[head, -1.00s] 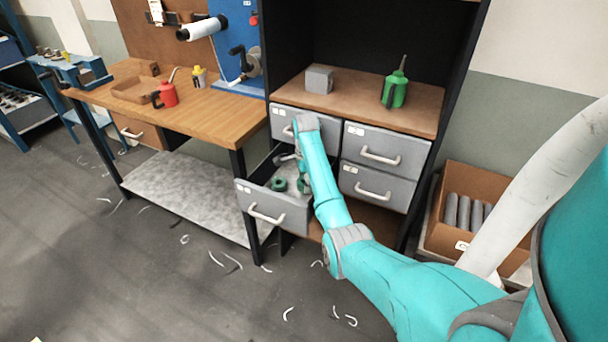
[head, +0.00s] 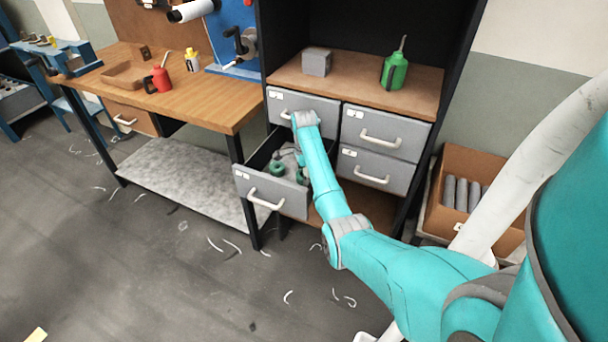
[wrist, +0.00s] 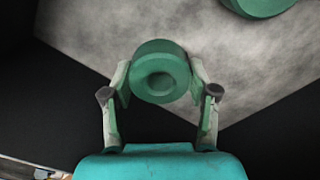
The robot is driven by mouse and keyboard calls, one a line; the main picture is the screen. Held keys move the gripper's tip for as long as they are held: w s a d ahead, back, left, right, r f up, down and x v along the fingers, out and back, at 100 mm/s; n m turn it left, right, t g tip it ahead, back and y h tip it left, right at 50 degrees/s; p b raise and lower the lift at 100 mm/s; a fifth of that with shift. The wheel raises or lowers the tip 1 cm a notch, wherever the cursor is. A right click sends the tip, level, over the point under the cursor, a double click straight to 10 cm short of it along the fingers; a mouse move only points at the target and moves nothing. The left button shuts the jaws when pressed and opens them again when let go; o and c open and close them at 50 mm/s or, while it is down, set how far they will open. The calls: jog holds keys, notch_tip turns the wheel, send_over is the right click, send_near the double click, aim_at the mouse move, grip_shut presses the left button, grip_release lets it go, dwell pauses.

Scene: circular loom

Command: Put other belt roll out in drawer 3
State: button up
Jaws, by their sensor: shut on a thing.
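My gripper (wrist: 160,85) is shut on a green belt roll (wrist: 160,70), one finger on each side of it, in the wrist view. The held roll is over or on the grey floor of the open drawer (head: 270,197); I cannot tell whether it touches. This drawer is the lower left one of the cabinet, and its label is too small to read. Another green roll (head: 277,169) lies in the drawer and is cut off at the top of the wrist view (wrist: 258,4). My arm hides part of the drawer in the head view.
The upper left drawer (head: 325,106) is shut above the open one, close to my arm. Two shut drawers (head: 378,137) are to the right. A grey block (head: 316,62) and green oil can (head: 394,72) stand on the cabinet top. A workbench (head: 205,100) is to the left.

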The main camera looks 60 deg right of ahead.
jog(key=shift+f, duration=0.4)
jog(key=o, duration=1.2)
jog(key=shift+o, duration=0.2)
jog(key=shift+r, duration=0.15)
notch_tip(320, 180, up, 7)
jog(key=shift+r, duration=0.15)
